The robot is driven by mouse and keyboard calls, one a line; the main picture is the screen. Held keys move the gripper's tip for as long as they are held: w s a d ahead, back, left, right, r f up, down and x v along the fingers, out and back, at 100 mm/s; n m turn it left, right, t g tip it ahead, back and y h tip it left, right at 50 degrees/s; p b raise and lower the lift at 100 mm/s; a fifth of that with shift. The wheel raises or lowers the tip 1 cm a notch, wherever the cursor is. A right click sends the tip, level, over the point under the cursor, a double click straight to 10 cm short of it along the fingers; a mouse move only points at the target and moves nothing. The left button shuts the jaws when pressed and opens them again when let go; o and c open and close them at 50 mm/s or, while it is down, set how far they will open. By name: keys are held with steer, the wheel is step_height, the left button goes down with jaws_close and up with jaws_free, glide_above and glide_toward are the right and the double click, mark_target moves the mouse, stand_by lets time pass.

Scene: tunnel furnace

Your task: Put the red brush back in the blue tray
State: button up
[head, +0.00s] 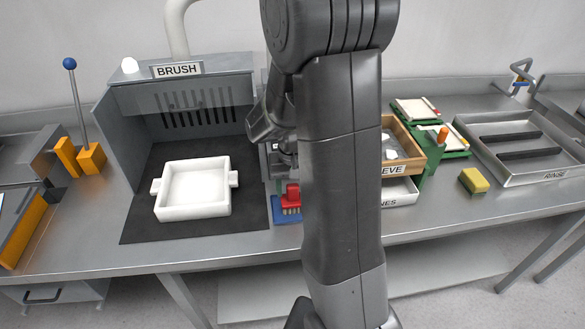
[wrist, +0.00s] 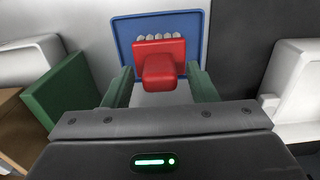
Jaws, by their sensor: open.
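The red brush (head: 292,194) is at the blue tray (head: 277,203), with its pale bristles down and its red handle up. My arm hides part of both in the head view. My gripper (wrist: 162,78) is open, with one green finger on each side of the red handle and a visible gap on both sides. In the head view my gripper (head: 283,168) is just above the brush, partly hidden by my arm.
A white square dish (head: 196,213) sits on the dark mat (head: 140,224) under the grey BRUSH hood (head: 112,140). Right of my arm are a wooden sieve box (head: 411,150), a green stand (head: 432,160), a yellow sponge (head: 473,180) and a metal RINSE tray (head: 535,178).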

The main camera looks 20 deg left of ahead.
step_height(320, 180, up, 11)
stand_by(0.3)
steer(key=shift+c, duration=0.4)
